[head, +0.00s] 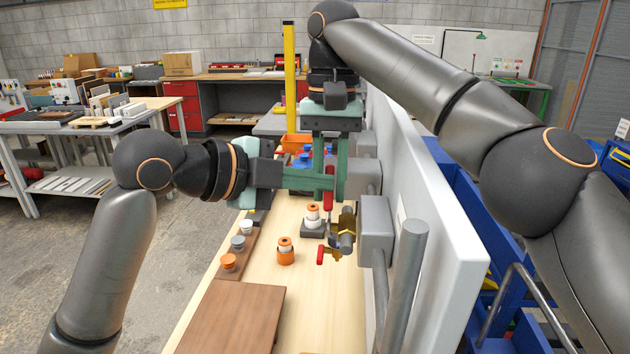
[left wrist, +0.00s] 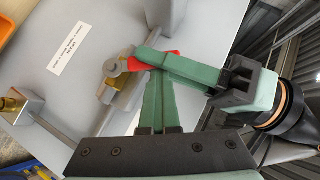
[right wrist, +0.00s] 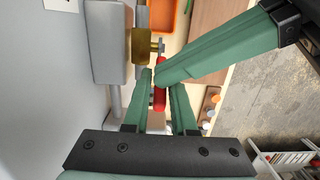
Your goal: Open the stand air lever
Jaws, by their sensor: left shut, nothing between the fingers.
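A red lever (head: 328,191) hangs beside the brass valve fittings (head: 347,230) on the upright panel's near face. It also shows in the right wrist view (right wrist: 160,94) and left wrist view (left wrist: 158,58). My left gripper (head: 330,180) is shut and empty, its fingertips close to the lever; touching cannot be told. My right gripper (right wrist: 161,80) comes down from above, with the lever between its fingers; whether they press on it is unclear. A second red handle (head: 321,255) sits lower, in front of the brass fittings. I cannot tell which is the stand air lever.
The white panel (head: 440,215) stands close on the right, with a grey box (head: 376,228) and a grey post (head: 405,280) sticking out. Orange-and-white parts (head: 286,252) and a brown board (head: 235,318) lie on the wooden bench top (head: 312,320).

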